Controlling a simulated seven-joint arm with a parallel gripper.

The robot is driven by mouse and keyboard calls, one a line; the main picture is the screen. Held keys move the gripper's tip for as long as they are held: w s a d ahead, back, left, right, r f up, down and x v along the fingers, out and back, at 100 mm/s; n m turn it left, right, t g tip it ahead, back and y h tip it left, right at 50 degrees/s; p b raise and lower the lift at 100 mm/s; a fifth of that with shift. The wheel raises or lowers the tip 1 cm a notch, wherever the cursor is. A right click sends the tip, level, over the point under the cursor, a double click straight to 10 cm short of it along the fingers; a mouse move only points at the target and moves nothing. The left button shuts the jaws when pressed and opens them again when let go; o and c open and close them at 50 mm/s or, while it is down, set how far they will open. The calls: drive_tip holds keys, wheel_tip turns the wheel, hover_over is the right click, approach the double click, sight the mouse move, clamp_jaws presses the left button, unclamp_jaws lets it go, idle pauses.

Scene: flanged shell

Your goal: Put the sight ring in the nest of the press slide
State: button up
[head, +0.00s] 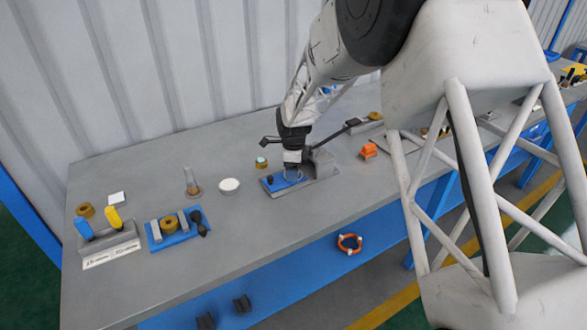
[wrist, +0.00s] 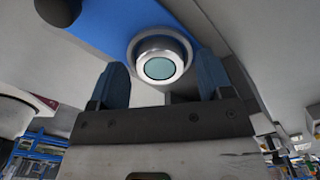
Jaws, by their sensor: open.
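The press slide (head: 275,184) is a blue plate at the foot of the grey press in the middle of the bench. A silver ring with a teal glass centre, which I take as the sight ring (wrist: 160,60), lies at the end of the blue slide (wrist: 110,20) in the wrist view. My gripper (head: 292,167) is low over the slide. Its blue fingers (wrist: 161,75) are open, one to each side of the ring, with gaps showing. The nest is hidden under the ring, so I cannot tell how fully the ring sits in it.
A brass piece with a teal top (head: 261,162) stands behind the slide. A white round dish (head: 229,185) and a clear cylinder (head: 191,182) stand left of it. A blue fixture (head: 178,230) is farther left, and an orange block (head: 368,150) is right of the press.

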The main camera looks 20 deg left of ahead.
drive_tip(key=shift+r, duration=0.15)
wheel_tip(320, 180, up, 12)
idle(0.7)
idle(0.8)
drive_tip(key=s+d+r+n, duration=0.2)
drive_tip(key=s+d+r, duration=0.25)
drive_tip(key=d, duration=0.35)
drive_tip(key=s+d+r+n+t, duration=0.1)
drive_tip(key=s+d+r+n, duration=0.25)
drive_tip(key=s+d, duration=0.35)
drive_tip(key=s+d+r+n, duration=0.2)
drive_tip(key=s+d+r, duration=0.25)
drive_tip(key=d, duration=0.45)
drive_tip(key=s+d+n, duration=0.2)
drive_tip(key=s+d, duration=0.3)
drive_tip(key=s, duration=0.4)
drive_tip(key=s+d+n+t, duration=0.1)
drive_tip(key=s+d+n, duration=0.2)
drive_tip(key=s, duration=0.6)
drive_tip(key=s+d+f+n, duration=0.1)
drive_tip(key=s+d+n, duration=0.2)
drive_tip(key=s+d, duration=0.5)
drive_tip(key=shift+s+t, duration=0.3)
drive_tip(key=shift+s, duration=0.45)
